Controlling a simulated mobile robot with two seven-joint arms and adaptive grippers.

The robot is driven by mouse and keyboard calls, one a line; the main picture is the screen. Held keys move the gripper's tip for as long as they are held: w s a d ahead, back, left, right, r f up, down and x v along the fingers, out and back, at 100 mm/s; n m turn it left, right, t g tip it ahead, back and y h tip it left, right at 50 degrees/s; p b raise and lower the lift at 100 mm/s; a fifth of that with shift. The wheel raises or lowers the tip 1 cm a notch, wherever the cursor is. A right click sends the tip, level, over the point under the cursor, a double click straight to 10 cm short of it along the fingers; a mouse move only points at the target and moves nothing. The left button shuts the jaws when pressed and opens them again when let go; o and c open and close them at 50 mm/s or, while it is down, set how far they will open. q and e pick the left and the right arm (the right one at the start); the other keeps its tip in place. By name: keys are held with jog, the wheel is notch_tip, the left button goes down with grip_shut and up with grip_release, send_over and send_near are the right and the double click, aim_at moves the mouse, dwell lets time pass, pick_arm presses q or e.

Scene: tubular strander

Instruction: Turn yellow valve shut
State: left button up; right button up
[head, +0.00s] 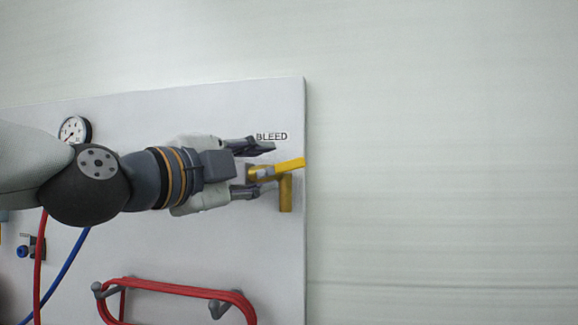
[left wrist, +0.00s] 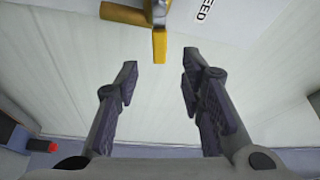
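The yellow valve (head: 286,195) is on the grey panel below the BLEED label, near the panel's right edge. My left gripper (head: 262,169) is open, one finger above the lever's level and one below. The lever (left wrist: 160,46) shows in the left wrist view just beyond and between the two fingertips (left wrist: 160,62). The fingers look apart from it; exact depth is hard to judge. My right gripper is not in view.
The BLEED label (head: 272,136) is right beside the upper finger. A round gauge (head: 75,130), red hose (head: 40,265) and blue hose (head: 68,268) are at the left. A coiled red hose (head: 175,287) hangs on pegs below. Right of the panel is bare wall.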

aim_at(288, 166)
pick_arm(q)
jog(key=x, duration=0.9)
jog(key=shift+f, duration=0.1)
grip_shut()
